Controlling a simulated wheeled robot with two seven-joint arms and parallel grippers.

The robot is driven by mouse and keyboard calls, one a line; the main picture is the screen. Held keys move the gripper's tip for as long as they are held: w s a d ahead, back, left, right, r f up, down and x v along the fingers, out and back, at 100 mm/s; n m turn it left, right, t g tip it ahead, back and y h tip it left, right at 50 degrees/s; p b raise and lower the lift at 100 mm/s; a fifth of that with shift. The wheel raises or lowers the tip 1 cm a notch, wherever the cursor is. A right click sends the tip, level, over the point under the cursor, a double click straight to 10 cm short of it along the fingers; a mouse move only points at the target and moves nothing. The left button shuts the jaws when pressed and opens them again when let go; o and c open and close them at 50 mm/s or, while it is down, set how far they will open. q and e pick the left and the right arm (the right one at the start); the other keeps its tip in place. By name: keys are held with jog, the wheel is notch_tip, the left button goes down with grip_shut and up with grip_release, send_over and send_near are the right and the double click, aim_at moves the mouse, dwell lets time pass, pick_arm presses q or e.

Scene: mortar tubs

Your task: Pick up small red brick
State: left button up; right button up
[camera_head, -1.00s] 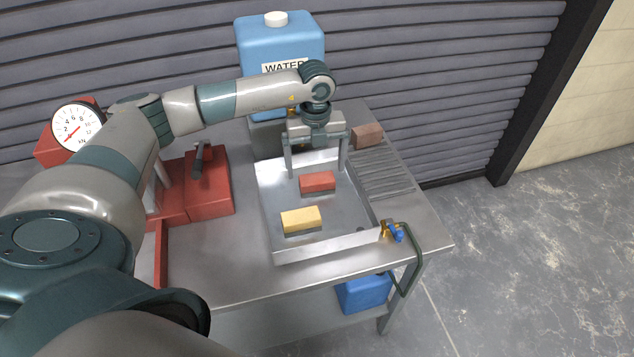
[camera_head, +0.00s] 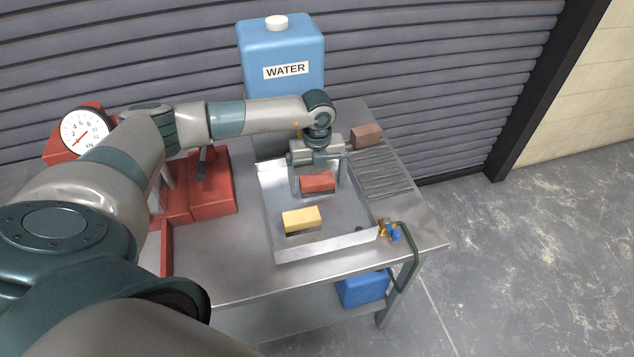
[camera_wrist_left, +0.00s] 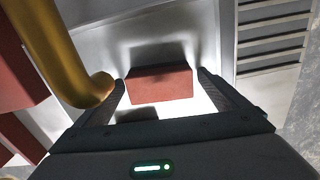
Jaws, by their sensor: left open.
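The small red brick (camera_head: 317,182) lies in the metal tray (camera_head: 330,244), towards its back. It also shows in the left wrist view (camera_wrist_left: 160,84), where it sits between the two fingers. My left gripper (camera_head: 318,188) points down over the brick, one finger on each side of it. In the left wrist view the left gripper (camera_wrist_left: 162,92) is open, with a gap between the brick and each finger. Whether the fingertips touch the tray floor I cannot tell. My right gripper is not in view.
A yellow brick (camera_head: 302,219) lies nearer the front of the tray. A brownish brick (camera_head: 367,136) sits behind the slatted rack (camera_head: 383,176). A blue water container (camera_head: 283,60) stands behind, a red machine (camera_head: 208,186) to the left, and a tap (camera_head: 389,230) at the tray's right edge.

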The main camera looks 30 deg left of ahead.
aim_at(319, 179)
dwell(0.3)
pick_arm(q)
jog(key=c, duration=1.5)
jog(key=shift+o, duration=0.2)
jog(key=shift+r+b, duration=0.7)
jog(key=shift+r, duration=0.15)
jog(key=shift+w+d+r+b, duration=0.1)
jog(key=shift+d+r+b, duration=0.1)
jog(key=shift+r+b, duration=0.8)
jog(key=d+r+b, duration=0.4)
jog(key=d+r, duration=0.3)
jog(key=d, duration=0.4)
jog(key=shift+w+d+r, duration=0.15)
jog(key=shift+w+r, duration=0.05)
jog(key=shift+w, duration=0.1)
